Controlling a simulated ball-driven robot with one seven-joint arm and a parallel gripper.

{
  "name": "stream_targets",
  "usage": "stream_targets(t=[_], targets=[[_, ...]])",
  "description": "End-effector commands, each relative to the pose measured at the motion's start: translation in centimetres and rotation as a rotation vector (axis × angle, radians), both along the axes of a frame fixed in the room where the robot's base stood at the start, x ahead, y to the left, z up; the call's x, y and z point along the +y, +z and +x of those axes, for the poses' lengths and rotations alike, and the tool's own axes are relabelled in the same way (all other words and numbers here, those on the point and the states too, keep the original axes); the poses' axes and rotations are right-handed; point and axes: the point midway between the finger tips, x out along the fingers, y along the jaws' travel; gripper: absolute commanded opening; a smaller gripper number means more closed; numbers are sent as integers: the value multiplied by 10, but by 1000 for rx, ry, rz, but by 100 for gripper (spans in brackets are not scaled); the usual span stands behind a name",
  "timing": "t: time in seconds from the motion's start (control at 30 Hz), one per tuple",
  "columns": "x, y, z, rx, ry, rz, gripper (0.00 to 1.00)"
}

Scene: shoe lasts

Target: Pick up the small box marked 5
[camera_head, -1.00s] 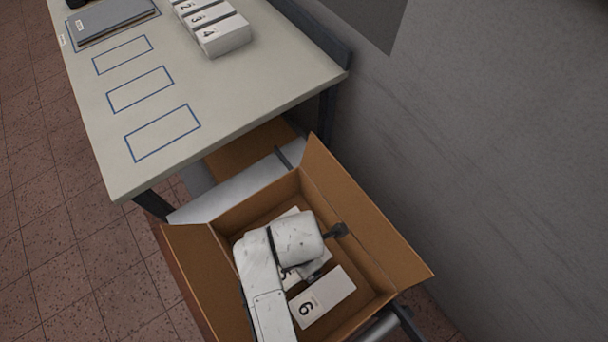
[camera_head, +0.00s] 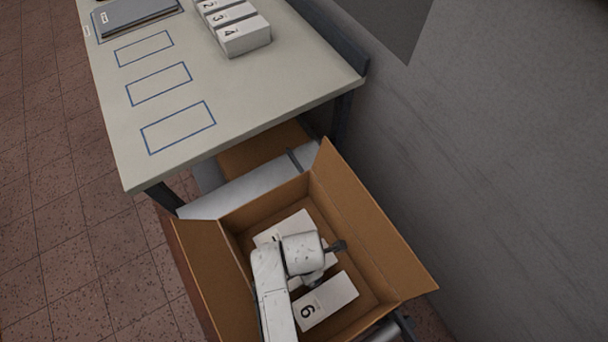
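An open cardboard box (camera_head: 369,226) holds several small white boxes. The one marked 6 (camera_head: 332,298) lies at its lower right. Another white box (camera_head: 291,224) lies behind my arm, its mark mostly covered. A further white box lies partly under my arm's end, between these two; I cannot read its number. I cannot make out the box marked 5 for certain.
A grey table (camera_head: 241,118) stands behind the cardboard box, with blue outlined rectangles, a grey folder (camera_head: 136,13) and a row of white boxes including the one marked 4 (camera_head: 245,37). The cardboard box's raised flaps (camera_head: 208,275) surround my arm. A grey wall (camera_head: 480,150) is at right.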

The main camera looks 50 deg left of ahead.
Motion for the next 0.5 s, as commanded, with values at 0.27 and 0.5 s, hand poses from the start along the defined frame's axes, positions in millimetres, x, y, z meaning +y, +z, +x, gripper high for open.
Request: stream_targets(t=[0.27, 0.5], targets=[[0, 0, 0, 0, 0, 0, 74], [0, 0, 0, 0, 0, -1, 51]])
